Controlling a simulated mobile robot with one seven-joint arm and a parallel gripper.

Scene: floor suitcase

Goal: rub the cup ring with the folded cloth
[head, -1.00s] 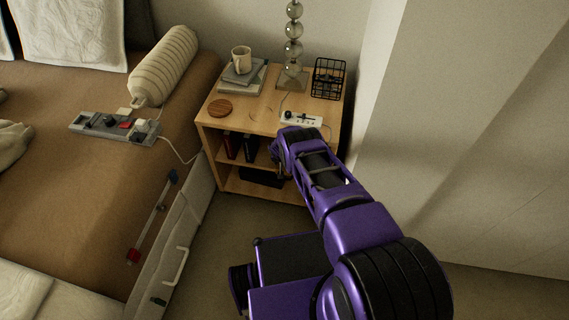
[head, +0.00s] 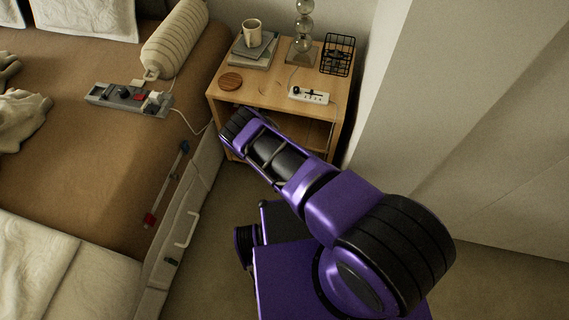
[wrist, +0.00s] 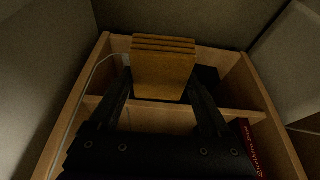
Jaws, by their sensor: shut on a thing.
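The folded cloth (wrist: 163,72), mustard-brown and layered, is held between the fingers of my gripper (wrist: 160,88) in the wrist view. My gripper is shut on it, in front of the nightstand's open shelves. In the head view my arm hides both gripper and cloth. The cup ring (head: 262,87) shows as a faint curved mark on the wooden nightstand top (head: 255,98), right of the round coaster. The cloth is apart from the ring.
On the nightstand stand a coaster (head: 231,81), a mug (head: 252,32) on stacked books (head: 254,53), a glass-ball lamp (head: 304,30), a black wire rack (head: 338,54) and a white power strip (head: 309,95). A bed (head: 80,160) is at left, a wall at right.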

